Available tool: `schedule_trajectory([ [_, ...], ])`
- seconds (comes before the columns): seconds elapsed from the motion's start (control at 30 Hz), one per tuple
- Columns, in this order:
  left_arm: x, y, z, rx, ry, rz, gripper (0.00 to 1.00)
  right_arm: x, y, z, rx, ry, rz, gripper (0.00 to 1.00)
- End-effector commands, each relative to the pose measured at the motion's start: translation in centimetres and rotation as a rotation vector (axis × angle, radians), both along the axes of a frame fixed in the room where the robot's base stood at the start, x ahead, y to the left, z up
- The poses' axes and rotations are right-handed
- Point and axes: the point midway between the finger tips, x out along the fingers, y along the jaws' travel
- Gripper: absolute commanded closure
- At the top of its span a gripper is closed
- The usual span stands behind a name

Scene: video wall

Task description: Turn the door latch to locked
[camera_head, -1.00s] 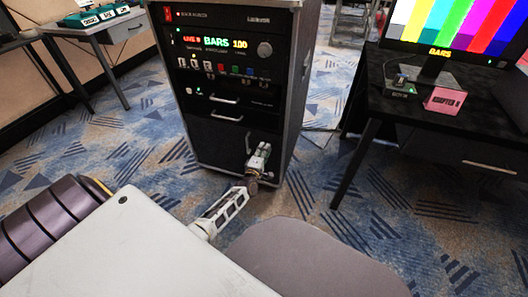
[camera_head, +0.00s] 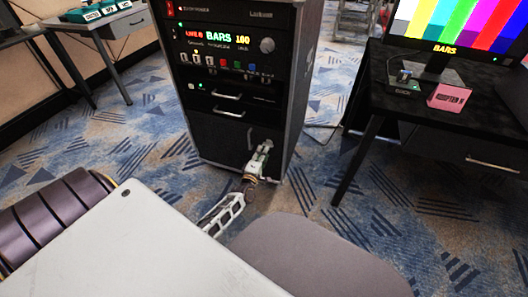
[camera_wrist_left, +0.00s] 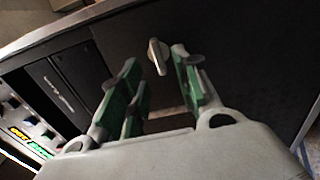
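The door latch (camera_wrist_left: 157,55) is a small silver lever on the dark door (camera_wrist_left: 230,50) in the left wrist view. It stands close to upright in that picture, slightly tilted. In the head view the latch (camera_head: 250,138) is a small light piece on the lower front of the black equipment rack. My left gripper (camera_head: 262,149) is at the rack's lower front, just right of the latch. In the wrist view the left gripper (camera_wrist_left: 156,82) is open, with green-padded fingers apart and the latch visible between and beyond their tips. I see no contact. My right gripper is not in view.
The rack (camera_head: 298,100) has drawer handles (camera_head: 228,112) and lit controls above the door. A black desk (camera_head: 440,115) with a monitor and a pink box (camera_head: 449,97) stands right. Another desk is at the upper left. Patterned carpet is clear between rack and desk.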

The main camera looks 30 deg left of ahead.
Motion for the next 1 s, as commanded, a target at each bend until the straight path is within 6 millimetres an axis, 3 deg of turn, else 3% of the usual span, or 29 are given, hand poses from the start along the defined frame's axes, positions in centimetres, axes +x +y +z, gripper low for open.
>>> schedule_trajectory([
  [0.7, -6.1, -1.4, -0.1, 0.0, 0.001, 0.001, 0.68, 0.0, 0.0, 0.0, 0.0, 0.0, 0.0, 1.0],
  [1.0, -6.9, -1.6, 0.0, 0.0, 0.0, 0.0, 0.68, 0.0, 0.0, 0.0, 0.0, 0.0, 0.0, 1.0],
])
